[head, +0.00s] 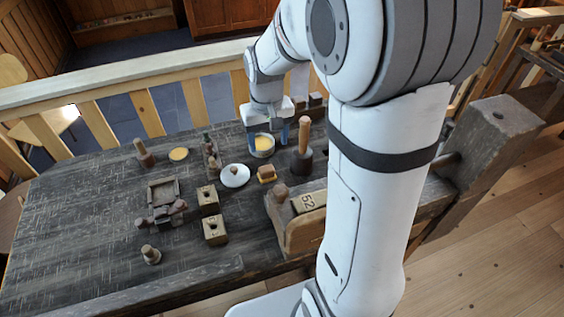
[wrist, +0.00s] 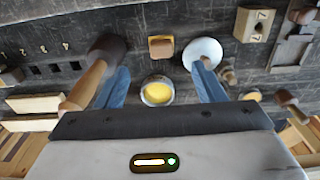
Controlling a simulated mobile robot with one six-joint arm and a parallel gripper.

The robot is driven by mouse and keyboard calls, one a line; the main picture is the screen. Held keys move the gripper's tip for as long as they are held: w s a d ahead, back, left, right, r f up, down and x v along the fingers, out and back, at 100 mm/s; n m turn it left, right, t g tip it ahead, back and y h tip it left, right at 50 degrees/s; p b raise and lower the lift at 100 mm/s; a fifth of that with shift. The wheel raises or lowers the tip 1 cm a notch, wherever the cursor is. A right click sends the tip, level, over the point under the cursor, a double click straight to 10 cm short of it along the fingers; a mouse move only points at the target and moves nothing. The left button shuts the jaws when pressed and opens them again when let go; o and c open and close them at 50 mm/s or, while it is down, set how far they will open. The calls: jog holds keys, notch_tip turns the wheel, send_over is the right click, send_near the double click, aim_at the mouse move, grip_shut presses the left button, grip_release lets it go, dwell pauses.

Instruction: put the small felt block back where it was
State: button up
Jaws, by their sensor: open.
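A small tan and brown block (head: 266,173), likely the felt block, lies on the dark workbench (head: 110,215), right of a white knobbed lid (head: 235,176). In the wrist view the block (wrist: 161,47) is beyond the fingertips, between a dark mallet head (wrist: 106,47) and the white lid (wrist: 203,50). My gripper (head: 266,142) is open, with its blue fingers over the round tin (head: 263,152) of yellow content. In the wrist view, nothing shows between the fingers of my gripper (wrist: 161,76) except the tin (wrist: 157,91) below.
An upright mallet (head: 304,124) stands close right of my gripper. Numbered wooden blocks (head: 215,231), a dark square tray (head: 162,190) and turned pieces (head: 150,256) occupy the left and middle. A numbered slotted strip (wrist: 52,68) shows at left in the wrist view. The bench's front left is mostly clear.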

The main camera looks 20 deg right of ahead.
jog(key=s+r+t, duration=0.1)
jog(key=s+r, duration=0.2)
jog(key=s, duration=0.5)
jog(key=s+r+t, duration=0.1)
jog(key=s+r, duration=0.2)
jog(key=s, duration=0.5)
jog(key=shift+s+a+r+t, duration=0.15)
jog(key=shift+s+a+t, duration=0.1)
jog(key=shift+s+t, duration=0.1)
